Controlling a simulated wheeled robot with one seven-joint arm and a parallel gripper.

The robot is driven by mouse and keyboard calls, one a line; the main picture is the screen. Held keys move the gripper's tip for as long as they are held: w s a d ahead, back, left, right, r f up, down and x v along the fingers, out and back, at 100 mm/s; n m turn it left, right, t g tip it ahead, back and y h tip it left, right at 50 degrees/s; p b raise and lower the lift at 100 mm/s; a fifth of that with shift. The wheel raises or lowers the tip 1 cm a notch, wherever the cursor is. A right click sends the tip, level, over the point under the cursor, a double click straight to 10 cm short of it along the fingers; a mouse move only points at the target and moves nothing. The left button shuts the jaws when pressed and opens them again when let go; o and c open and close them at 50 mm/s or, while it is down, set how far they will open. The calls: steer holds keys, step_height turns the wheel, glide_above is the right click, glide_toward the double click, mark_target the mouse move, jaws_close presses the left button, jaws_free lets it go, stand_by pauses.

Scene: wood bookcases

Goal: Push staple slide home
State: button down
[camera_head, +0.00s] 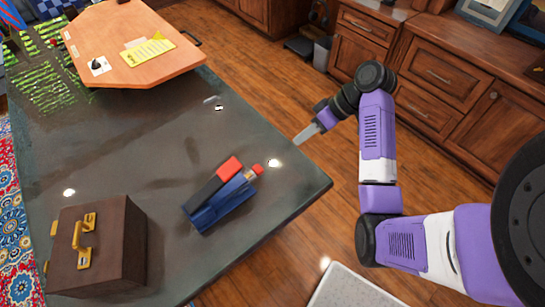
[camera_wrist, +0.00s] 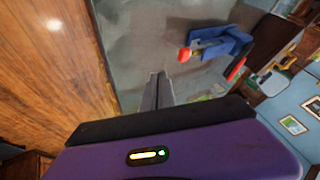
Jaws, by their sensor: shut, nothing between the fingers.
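The stapler (camera_head: 222,203) lies on the dark table, with a blue base and a black upper arm with a red end. Its staple slide (camera_head: 251,174) sticks out of the end facing my gripper, tipped by a red knob (camera_head: 258,169). In the wrist view the stapler (camera_wrist: 222,45) is ahead and to the right, with the red knob (camera_wrist: 184,54) toward the fingers. My gripper (camera_head: 297,142) is shut and empty, near the table's right edge, apart from the knob. Its fingers also show in the wrist view (camera_wrist: 157,82).
A brown case (camera_head: 120,250) with yellow fittings stands at the table's near left. A wooden board (camera_head: 120,45) with a yellow sheet lies at the far end. The table (camera_head: 150,150) is bare between them. Wooden cabinets (camera_head: 440,75) stand beyond the floor at right.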

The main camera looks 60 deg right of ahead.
mark_target(253, 173)
steer(key=shift+m, duration=0.6)
steer(key=x, duration=1)
steer(key=shift+a, duration=0.2)
steer(key=shift+w+a+r+p, duration=0.1)
steer(key=shift+w+a+p, duration=0.15)
steer(key=shift+a, duration=0.35)
steer(key=shift+w+a+r+p, duration=0.1)
steer(key=shift+a+p, duration=0.15)
steer(key=shift+a, duration=0.35)
steer(key=shift+w+a+f, duration=0.2)
steer(key=shift+a, duration=0.45)
steer(key=shift+a, duration=0.1)
steer(key=a+p, duration=0.1)
steer(key=w+a, duration=0.1)
steer(key=a, duration=0.1)
steer(key=shift+a+r+p, duration=0.15)
steer(key=shift+a+p, duration=0.05)
steer(key=shift+p, duration=0.15)
steer(key=shift+a, duration=0.35)
steer(key=shift+w+a, duration=0.1)
